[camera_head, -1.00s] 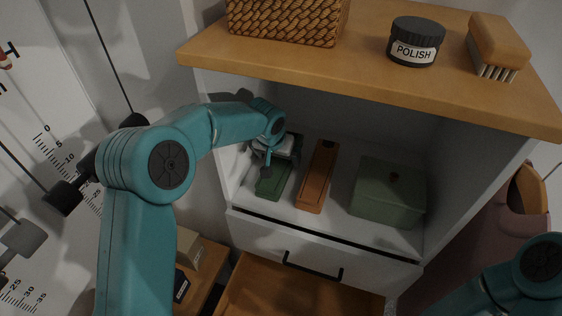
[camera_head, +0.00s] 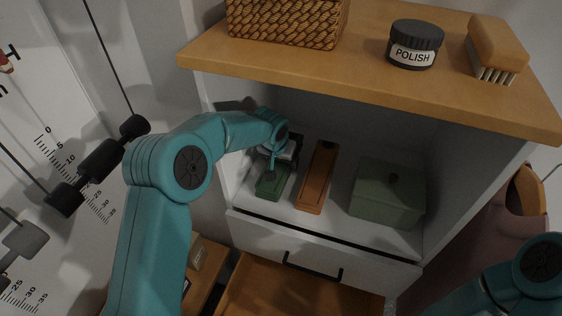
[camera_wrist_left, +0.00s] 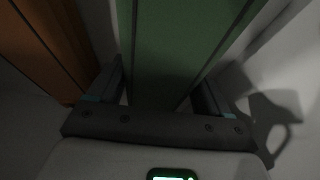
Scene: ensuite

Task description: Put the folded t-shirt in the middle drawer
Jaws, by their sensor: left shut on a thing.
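My left gripper (camera_head: 282,160) reaches into the cabinet's open shelf and is shut on a long green box-like thing (camera_head: 271,186). In the left wrist view, the green thing (camera_wrist_left: 180,50) lies between the two fingers. It appears to rest on the shelf floor; its back part is hidden by my gripper. I see nothing that is clearly a folded t-shirt. Below the shelf is a shut white drawer front (camera_head: 345,262) with a black handle. Under it, an open drawer with a wooden inside (camera_head: 265,292) sticks out; it looks empty where visible. My right gripper is out of view.
An orange-brown long box (camera_head: 318,178) lies close beside the green thing. A green lidded box (camera_head: 388,195) stands to its right. The wooden top (camera_head: 360,62) overhangs the shelf and holds a basket (camera_head: 285,22), a polish jar (camera_head: 415,45) and a brush (camera_head: 495,45).

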